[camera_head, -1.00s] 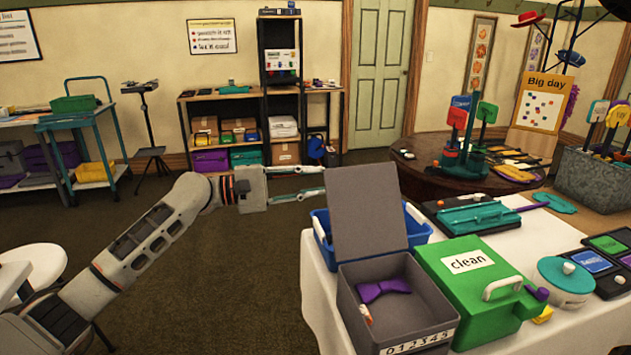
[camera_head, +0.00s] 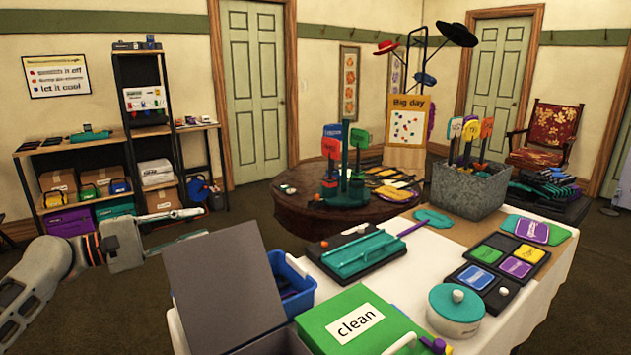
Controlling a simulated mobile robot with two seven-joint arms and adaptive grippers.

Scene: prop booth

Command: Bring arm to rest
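My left arm comes in from the lower left. My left gripper (camera_head: 204,224) is held out level in front of the shelf unit, pointing right. Its two fingers are apart and nothing is between them. It is left of and beyond the grey box with its raised lid (camera_head: 226,283), clear of the white-covered table. My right arm and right gripper are not in view.
A round brown table (camera_head: 300,205) stands behind. Dark floor (camera_head: 150,310) lies open left of the white table.

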